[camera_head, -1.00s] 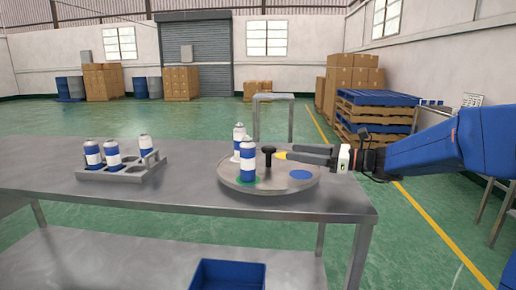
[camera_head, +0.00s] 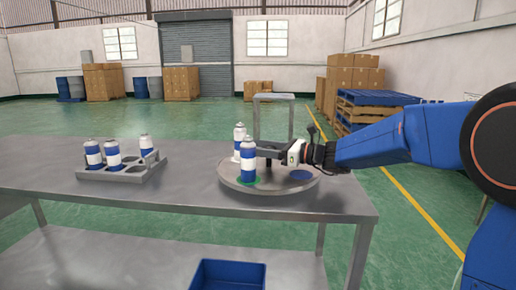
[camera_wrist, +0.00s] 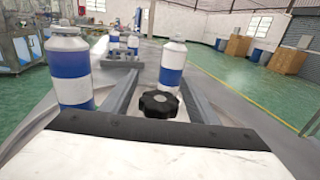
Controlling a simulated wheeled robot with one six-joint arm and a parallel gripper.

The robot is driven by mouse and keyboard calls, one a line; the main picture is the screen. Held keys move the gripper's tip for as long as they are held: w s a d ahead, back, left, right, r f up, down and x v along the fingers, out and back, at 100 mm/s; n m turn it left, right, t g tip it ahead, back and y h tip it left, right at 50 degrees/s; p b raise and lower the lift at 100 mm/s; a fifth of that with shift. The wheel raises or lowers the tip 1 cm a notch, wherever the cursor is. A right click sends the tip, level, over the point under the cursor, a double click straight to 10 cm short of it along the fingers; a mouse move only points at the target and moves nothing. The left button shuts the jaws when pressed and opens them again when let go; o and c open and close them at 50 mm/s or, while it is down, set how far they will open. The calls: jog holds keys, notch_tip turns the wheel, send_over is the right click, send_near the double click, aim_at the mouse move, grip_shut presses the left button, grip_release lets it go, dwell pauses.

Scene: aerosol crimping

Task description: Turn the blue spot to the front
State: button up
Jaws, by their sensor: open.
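The round grey turntable (camera_head: 235,181) stands on the table's right part. Its blue spot (camera_head: 300,174) lies at the right side, below my gripper. A blue-and-white can (camera_head: 248,160) stands upright at the front by the green spot (camera_head: 235,180); it shows at left in the wrist view (camera_wrist: 72,75). Another can (camera_head: 239,133) stands behind it, and in the wrist view (camera_wrist: 172,65) it is beyond the knob. My gripper (camera_head: 262,150) reaches in from the right, open. Its fingers lie on either side of the black centre knob (camera_wrist: 158,105); contact cannot be told.
A grey rack (camera_head: 128,174) with three cans stands on the table's left. The table (camera_head: 190,185) is clear between rack and turntable. A blue bin (camera_head: 228,274) is below. A grey frame (camera_head: 273,98) stands behind the table.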

grip_shut()
